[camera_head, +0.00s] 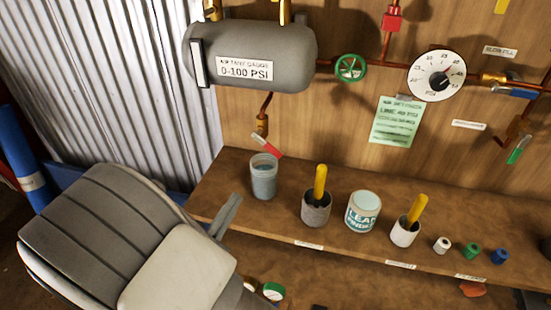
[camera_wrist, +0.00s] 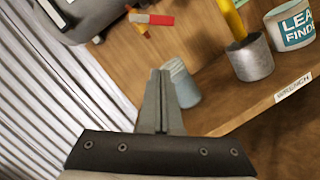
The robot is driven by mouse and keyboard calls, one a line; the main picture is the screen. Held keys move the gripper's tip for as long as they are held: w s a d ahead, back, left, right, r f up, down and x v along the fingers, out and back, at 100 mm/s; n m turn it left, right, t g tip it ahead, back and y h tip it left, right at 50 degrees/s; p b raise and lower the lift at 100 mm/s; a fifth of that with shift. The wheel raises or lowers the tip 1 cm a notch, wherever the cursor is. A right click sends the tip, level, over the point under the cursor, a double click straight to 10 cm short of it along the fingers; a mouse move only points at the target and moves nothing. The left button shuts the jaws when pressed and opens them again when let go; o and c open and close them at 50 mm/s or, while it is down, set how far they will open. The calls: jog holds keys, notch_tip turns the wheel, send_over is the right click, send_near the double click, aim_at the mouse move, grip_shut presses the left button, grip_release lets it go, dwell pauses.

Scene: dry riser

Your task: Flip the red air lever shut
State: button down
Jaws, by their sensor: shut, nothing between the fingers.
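The red air lever (camera_head: 267,147) sits on a brass valve (camera_head: 262,124) at the end of a copper pipe below the grey tank. It points down and to the right, just above a grey-blue cup. In the wrist view the red lever (camera_wrist: 161,20) shows at the top, beyond the fingertips. My gripper (camera_wrist: 160,73) is shut and empty. In the head view my gripper (camera_head: 234,200) is left of the cup and below the lever, apart from both.
The grey-blue cup (camera_head: 264,177) stands on the wooden shelf (camera_head: 285,222) close to my fingers. Holders with yellow handles, a leak finder can (camera_head: 363,211) and small rolls stand to the right. The tank (camera_head: 265,55), green wheel (camera_head: 351,68) and gauge (camera_head: 437,75) are above.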

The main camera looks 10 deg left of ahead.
aim_at(269, 144)
jog(key=w+d+r+p, duration=0.1)
jog(key=w+d+r, duration=0.3)
jog(key=w, duration=0.5)
jog(key=shift+d+r, duration=0.2)
jog(key=shift+r, duration=0.15)
